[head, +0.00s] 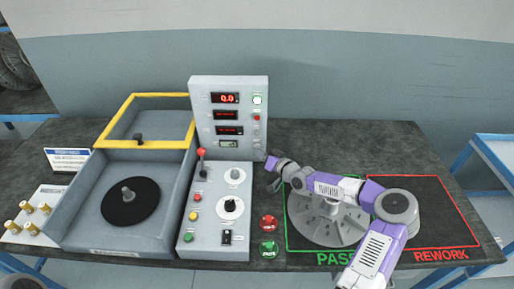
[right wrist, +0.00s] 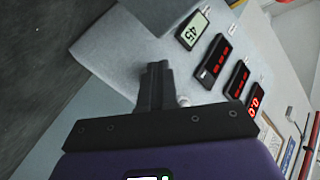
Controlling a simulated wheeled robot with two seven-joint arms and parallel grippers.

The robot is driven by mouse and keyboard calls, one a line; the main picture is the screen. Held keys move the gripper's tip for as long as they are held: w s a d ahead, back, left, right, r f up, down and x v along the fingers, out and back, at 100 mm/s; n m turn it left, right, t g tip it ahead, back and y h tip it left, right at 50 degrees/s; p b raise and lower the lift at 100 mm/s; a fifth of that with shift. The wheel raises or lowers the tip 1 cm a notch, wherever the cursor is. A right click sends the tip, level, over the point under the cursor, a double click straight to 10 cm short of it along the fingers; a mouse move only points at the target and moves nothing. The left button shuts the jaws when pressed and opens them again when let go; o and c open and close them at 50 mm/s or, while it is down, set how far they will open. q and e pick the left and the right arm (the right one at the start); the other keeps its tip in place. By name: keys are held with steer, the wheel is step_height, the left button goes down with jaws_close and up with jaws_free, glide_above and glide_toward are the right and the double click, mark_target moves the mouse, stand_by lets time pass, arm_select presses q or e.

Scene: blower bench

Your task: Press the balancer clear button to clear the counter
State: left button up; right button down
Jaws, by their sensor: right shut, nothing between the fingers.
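The balancer's upright display panel (head: 205,110) stands at the back centre. Its small grey counter display (head: 228,143) is the lowest; it reads 45 in the right wrist view (right wrist: 192,29). My right gripper (head: 271,163) is shut and empty by the panel's lower right corner. In the right wrist view its closed fingertips (right wrist: 157,68) point at the panel face, beside a small pale button (right wrist: 183,101). I cannot tell whether they touch. The clear button's label is not readable. My left gripper is out of view.
The control box (head: 215,205) with a red-knobbed lever (head: 201,153) lies before the panel. The yellow-framed bay (head: 150,144) is left. A finned metal rotor (head: 325,222) sits on the PASS area under my right arm. The REWORK area (head: 440,215) is empty.

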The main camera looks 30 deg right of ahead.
steer(key=shift+w+d, duration=0.2)
steer(key=shift+w, duration=0.1)
stand_by(0.5)
stand_by(0.4)
steer(key=shift+s+a, duration=0.4)
steer(key=shift+s, duration=0.25)
steer(key=shift+s+a, duration=0.1)
steer(key=shift+s+a+p, duration=0.3)
steer(key=shift+s+a, duration=0.1)
steer(key=shift+s, duration=0.3)
steer(key=shift+s+a+p, duration=0.25)
steer(key=shift+s+a, duration=0.15)
steer(key=shift+s, duration=0.25)
steer(key=shift+s+a+p, duration=0.3)
steer(key=shift+s+a, duration=0.1)
steer(key=shift+s, duration=0.3)
steer(key=shift+r, duration=0.1)
